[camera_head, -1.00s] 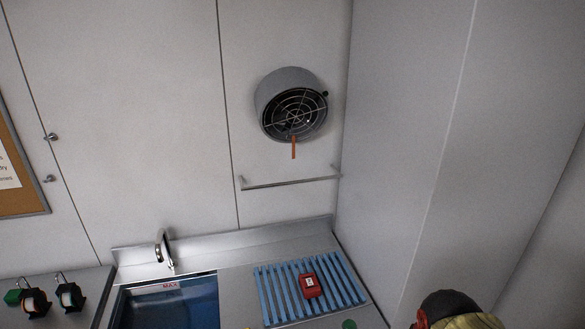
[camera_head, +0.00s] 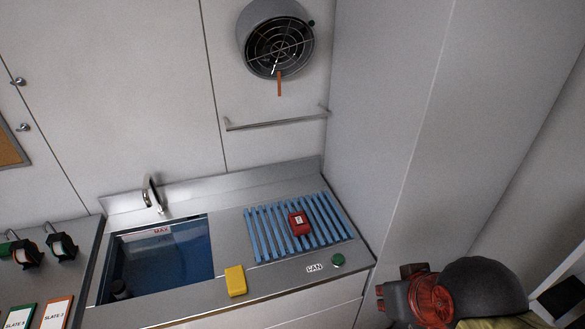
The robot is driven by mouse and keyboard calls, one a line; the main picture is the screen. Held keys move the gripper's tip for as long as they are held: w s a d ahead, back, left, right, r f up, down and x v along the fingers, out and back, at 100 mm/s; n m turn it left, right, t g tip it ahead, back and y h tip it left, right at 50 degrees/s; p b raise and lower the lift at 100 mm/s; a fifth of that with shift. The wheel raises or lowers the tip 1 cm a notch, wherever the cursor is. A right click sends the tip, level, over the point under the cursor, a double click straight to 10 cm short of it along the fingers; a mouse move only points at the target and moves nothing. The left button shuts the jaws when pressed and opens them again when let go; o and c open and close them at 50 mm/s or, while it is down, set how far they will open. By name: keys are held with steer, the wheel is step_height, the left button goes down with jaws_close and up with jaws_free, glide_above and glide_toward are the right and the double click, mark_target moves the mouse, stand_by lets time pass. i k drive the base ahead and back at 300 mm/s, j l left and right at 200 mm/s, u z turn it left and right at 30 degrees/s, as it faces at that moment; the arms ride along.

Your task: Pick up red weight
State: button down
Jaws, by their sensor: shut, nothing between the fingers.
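The red weight (camera_head: 299,223) is a small red block with a white label on top. It rests on the blue slatted rack (camera_head: 262,236) on the steel counter, right of the sink. Part of my arm (camera_head: 432,298), with red, black and yellow parts, shows at the lower right, apart from the weight and the rack. I cannot make out my gripper's fingertips in this view. Nothing touches or covers the weight.
A sink (camera_head: 160,252) with a tap (camera_head: 152,195) lies left of the rack. A yellow block (camera_head: 235,280) and a green knob (camera_head: 338,259) are near the counter's front edge. A rail (camera_head: 275,122) and a round fan (camera_head: 278,45) are on the wall. A tall panel (camera_head: 385,130) stands right.

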mark_target(300, 225)
steer(key=i+j+u, duration=0.15)
steer(key=j+u, duration=0.35)
steer(key=i+j+u, duration=0.15)
steer(key=u, duration=0.3)
steer(key=i+j, duration=0.05)
steer(key=j, duration=0.05)
